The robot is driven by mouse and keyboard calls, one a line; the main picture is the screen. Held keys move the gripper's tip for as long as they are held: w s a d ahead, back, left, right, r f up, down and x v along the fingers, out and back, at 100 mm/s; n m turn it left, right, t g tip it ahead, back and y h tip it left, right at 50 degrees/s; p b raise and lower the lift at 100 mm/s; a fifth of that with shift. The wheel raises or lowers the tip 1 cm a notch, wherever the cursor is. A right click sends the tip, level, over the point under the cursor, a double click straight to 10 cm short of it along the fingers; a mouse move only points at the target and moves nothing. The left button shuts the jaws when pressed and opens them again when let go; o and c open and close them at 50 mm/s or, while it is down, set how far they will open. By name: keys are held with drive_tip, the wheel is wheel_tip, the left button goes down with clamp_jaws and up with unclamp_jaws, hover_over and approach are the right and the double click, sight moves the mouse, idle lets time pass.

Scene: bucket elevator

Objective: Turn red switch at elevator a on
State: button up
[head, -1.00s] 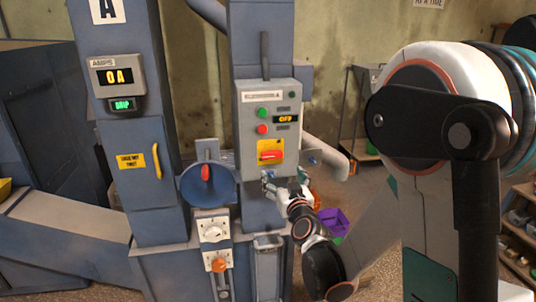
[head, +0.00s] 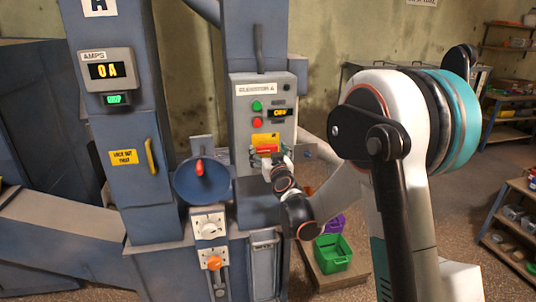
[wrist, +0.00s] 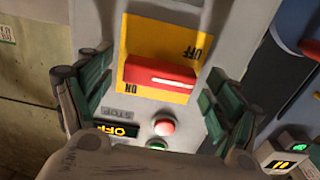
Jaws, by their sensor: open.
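The red switch (wrist: 158,75) is a bar-shaped handle on a yellow plate (wrist: 190,30) marked OFF and ON. In the wrist view it lies nearly level, and the picture is upside down. In the head view the red switch (head: 268,148) sits low on the grey elevator A panel (head: 245,140), partly hidden by my gripper. My gripper (wrist: 157,78) is open, with one green-padded finger on each side of the handle. I cannot tell whether the fingers touch it. The panel's small display (wrist: 118,130) reads OFF.
A red button (wrist: 164,125) and a green button (wrist: 158,144) are close to the switch on the panel. A blue funnel with a red handle (head: 199,168) stands left of the panel. Shelves (head: 510,110) stand at the right.

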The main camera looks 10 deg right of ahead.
drive_tip(key=shift+w, duration=0.25)
drive_tip(key=c, duration=1.1)
drive_tip(key=shift+o, duration=0.2)
